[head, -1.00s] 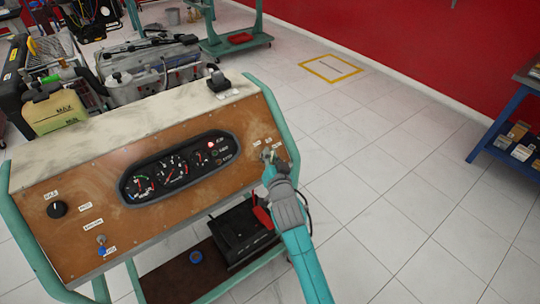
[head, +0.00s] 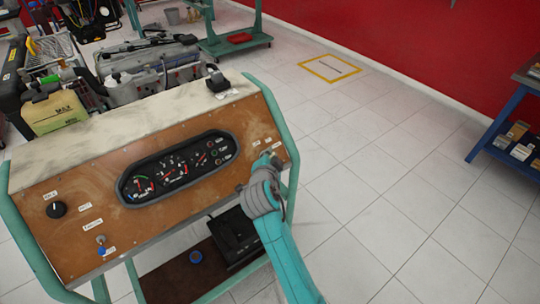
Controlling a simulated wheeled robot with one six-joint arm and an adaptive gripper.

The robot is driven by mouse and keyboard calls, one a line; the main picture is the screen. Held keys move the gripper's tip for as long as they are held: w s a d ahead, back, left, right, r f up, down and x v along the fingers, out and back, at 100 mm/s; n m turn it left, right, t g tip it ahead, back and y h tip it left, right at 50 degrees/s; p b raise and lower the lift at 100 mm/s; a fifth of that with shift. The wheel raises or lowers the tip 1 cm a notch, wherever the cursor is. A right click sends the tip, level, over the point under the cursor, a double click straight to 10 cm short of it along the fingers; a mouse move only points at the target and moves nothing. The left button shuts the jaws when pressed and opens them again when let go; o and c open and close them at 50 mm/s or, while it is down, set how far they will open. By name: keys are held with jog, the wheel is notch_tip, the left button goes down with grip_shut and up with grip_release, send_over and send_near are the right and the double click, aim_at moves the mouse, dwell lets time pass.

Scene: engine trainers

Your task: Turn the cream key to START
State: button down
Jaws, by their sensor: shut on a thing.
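The brown instrument panel (head: 100,190) stands on a teal frame. My gripper (head: 268,158) is at the panel's right end, by the small white position labels (head: 256,143). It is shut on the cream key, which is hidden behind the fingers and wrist. The key's exact angle and the lettering on the labels cannot be made out. The gauge cluster (head: 175,168), with a column of round lamps at its right, is left of the gripper. No lamp is clearly lit.
A black knob (head: 56,210) and a blue-tipped switch (head: 101,245) are on the panel's left. A black battery-like box (head: 232,235) sits on the shelf below, partly behind my arm. An engine (head: 150,75) stands behind. Tiled floor at right is clear.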

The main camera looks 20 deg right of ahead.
jog(key=shift+f, duration=0.1)
dwell(0.3)
jog(key=c, duration=1.2)
grip_release()
jog(key=shift+c, duration=0.2)
jog(key=v, duration=1.2)
jog(key=shift+a, duration=0.1)
